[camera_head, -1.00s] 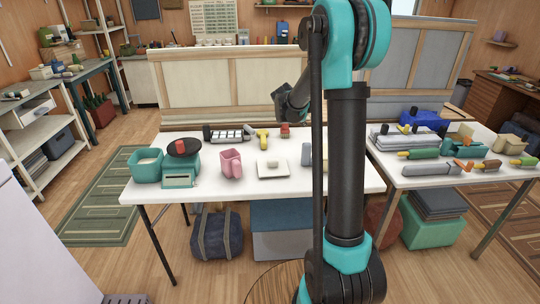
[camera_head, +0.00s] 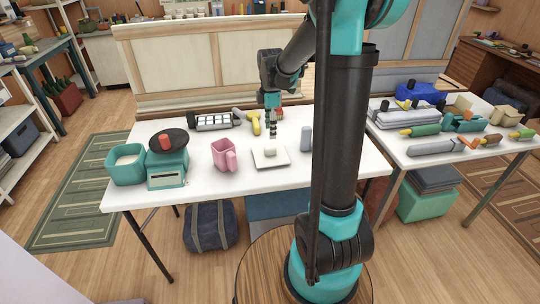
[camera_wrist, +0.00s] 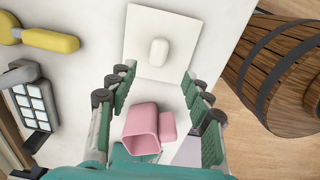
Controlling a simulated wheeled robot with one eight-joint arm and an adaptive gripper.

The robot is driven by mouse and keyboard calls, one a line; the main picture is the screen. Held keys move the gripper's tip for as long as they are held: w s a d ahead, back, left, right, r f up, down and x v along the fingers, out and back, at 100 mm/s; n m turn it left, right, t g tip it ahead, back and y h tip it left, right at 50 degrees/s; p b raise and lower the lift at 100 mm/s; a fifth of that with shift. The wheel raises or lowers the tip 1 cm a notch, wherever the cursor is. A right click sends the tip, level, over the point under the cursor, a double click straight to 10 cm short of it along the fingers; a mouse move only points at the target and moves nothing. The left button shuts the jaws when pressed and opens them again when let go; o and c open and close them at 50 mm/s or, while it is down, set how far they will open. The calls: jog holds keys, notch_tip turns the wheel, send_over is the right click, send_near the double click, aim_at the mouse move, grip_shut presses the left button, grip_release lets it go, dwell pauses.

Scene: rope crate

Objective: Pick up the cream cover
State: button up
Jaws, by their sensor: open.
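The cream cover (camera_head: 283,160) is a flat square plate with a rounded knob (camera_head: 270,152) on top. It lies on the white table near the front edge. In the wrist view the cover (camera_wrist: 141,56) is at the top middle, just past the fingertips, with its knob (camera_wrist: 158,51) roughly in line with the gap between them. My gripper (camera_head: 273,134) is above the table, over or slightly behind the cover. In the wrist view my gripper (camera_wrist: 158,82) has its fingers wide apart with nothing held between them.
A pink mug (camera_head: 222,154) stands left of the cover and a grey cylinder (camera_head: 306,139) right of it. A teal scale (camera_head: 168,170) and teal container (camera_head: 127,164) stand left.

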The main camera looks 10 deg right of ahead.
aim_at(270, 147)
notch_tip(270, 147, down, 10)
jog(key=shift+w+r, duration=0.1)
jog(key=shift+r, duration=0.05)
dwell(0.4)
grip_shut()
